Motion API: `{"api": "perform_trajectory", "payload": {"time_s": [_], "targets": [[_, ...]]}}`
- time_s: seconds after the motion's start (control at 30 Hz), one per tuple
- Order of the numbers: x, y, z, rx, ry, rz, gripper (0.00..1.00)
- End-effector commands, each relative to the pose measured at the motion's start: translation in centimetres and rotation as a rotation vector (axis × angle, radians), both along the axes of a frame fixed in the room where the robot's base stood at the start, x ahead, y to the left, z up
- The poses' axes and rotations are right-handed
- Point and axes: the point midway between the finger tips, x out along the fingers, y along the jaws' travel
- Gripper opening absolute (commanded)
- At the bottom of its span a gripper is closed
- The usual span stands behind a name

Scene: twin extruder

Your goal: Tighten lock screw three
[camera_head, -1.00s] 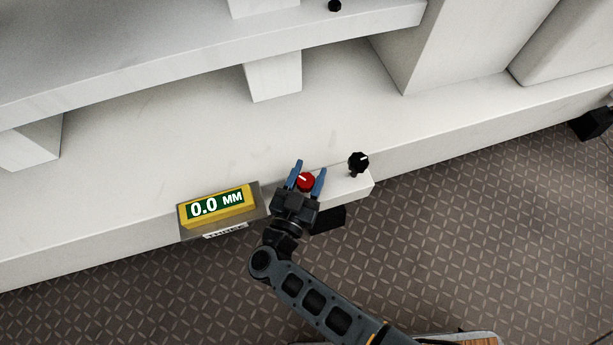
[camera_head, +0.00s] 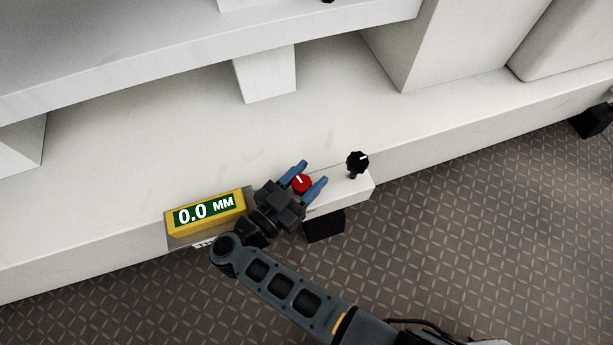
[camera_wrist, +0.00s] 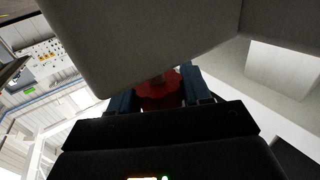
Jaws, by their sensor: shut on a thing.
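A red knob (camera_head: 302,184) with a white pointer mark sits on a white block at the machine's lower edge. My gripper (camera_head: 307,174) is shut on the red knob, with a blue finger on each side of it. In the wrist view the red knob (camera_wrist: 160,92) shows between the two dark blue fingers, its far part in shadow. A black knob (camera_head: 357,160) with a white mark stands to the right, on the same block, apart from my gripper. A yellow display (camera_head: 205,213) to the left reads 0.0 MM; the label below it is mostly hidden by my arm.
The white machine ledge (camera_head: 190,140) runs behind the knobs, with a white post (camera_head: 265,75) and an upper beam over it. A black foot (camera_head: 324,226) shows under the block. The patterned floor (camera_head: 460,240) is clear at the right.

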Motion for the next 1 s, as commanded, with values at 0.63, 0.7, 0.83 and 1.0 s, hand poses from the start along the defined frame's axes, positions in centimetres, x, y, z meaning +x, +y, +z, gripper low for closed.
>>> {"api": "perform_trajectory", "payload": {"time_s": [0.63,0.7,0.83,1.0], "targets": [[0.04,-0.04,0.05,0.000,-0.001,0.000,0.69],[0.04,-0.04,0.05,0.000,-0.001,0.000,0.69],[0.02,-0.06,0.11,-0.001,-0.001,0.007,0.69],[0.04,-0.08,0.39,-0.001,0.001,0.079,0.69]]}}
